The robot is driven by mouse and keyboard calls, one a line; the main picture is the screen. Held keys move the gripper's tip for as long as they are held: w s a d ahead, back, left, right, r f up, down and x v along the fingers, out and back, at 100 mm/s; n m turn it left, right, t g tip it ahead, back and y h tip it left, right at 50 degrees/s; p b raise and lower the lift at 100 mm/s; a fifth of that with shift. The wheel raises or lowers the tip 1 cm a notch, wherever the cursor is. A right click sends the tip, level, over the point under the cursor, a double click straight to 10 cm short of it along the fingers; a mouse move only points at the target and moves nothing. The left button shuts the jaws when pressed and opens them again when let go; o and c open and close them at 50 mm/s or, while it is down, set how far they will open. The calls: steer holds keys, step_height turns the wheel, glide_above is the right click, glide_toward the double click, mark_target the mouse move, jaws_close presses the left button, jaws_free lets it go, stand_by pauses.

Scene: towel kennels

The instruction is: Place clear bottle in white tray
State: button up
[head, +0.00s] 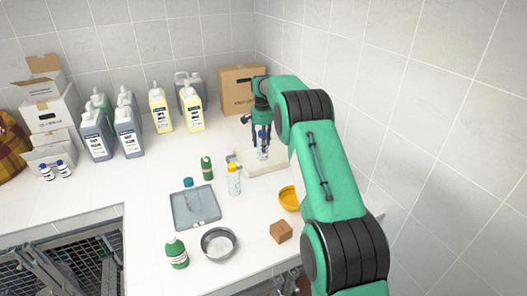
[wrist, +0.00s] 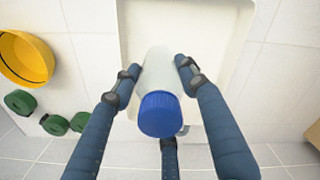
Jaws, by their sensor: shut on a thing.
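My gripper (head: 262,126) is shut on a clear, whitish bottle with a blue cap (wrist: 160,114). In the head view the held bottle (head: 263,146) is upright over the white tray (head: 280,161) by the back right wall. In the wrist view the fingers (wrist: 158,72) close around the bottle's body, cap towards the camera, with the white tray (wrist: 208,20) under and around it. I cannot tell whether the bottle's base touches the tray floor. My arm hides the tray's right part in the head view.
A yellow bowl (head: 289,198), a white bottle with a yellow cap (head: 234,181) and a green bottle (head: 207,168) stand near the tray. A grey tray (head: 181,211) holds a teal-capped bottle (head: 191,186). A cardboard box (head: 236,88) stands behind. A metal bowl (head: 218,242) is in front.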

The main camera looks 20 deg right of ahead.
steer(key=shift+w+r, duration=0.1)
steer(key=shift+r, duration=0.3)
steer(key=shift+w, duration=0.2)
steer(key=shift+f, duration=1.85)
steer(key=shift+f+b, duration=0.15)
steer(key=shift+b, duration=0.15)
steer(key=o, duration=1.1)
steer(key=shift+f, duration=0.1)
steer(key=shift+r+p, duration=0.3)
steer(key=shift+r, duration=2.7)
